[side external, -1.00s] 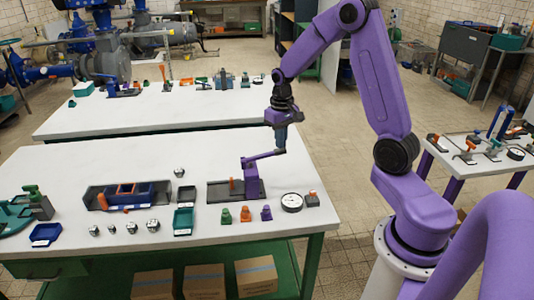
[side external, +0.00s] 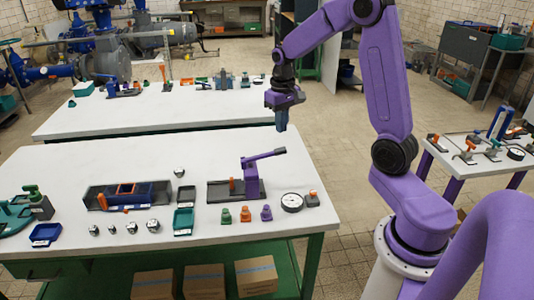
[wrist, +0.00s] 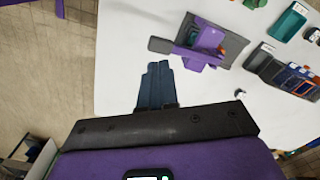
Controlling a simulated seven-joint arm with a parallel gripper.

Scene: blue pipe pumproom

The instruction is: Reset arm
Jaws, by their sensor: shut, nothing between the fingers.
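My gripper (side external: 282,127) is above the far right part of the front white table, clear of everything on it. Its dark blue fingers are together with nothing between them; they also show in the wrist view (wrist: 159,84). The closest fixture is a purple lever device (side external: 252,177) on a dark base plate, with an orange post beside it. Its lever arm slants upward to the right, its end below and left of my fingers. In the wrist view the lever device (wrist: 207,43) lies beyond the fingertips, with a visible gap.
On the front table (side external: 80,178) stand a dark tray with bins (side external: 128,194), a green tray (side external: 184,221), a round gauge (side external: 292,202), several small coloured pieces and silver nuts. A second table (side external: 150,112) with parts stands behind. A side table (side external: 480,160) is at right.

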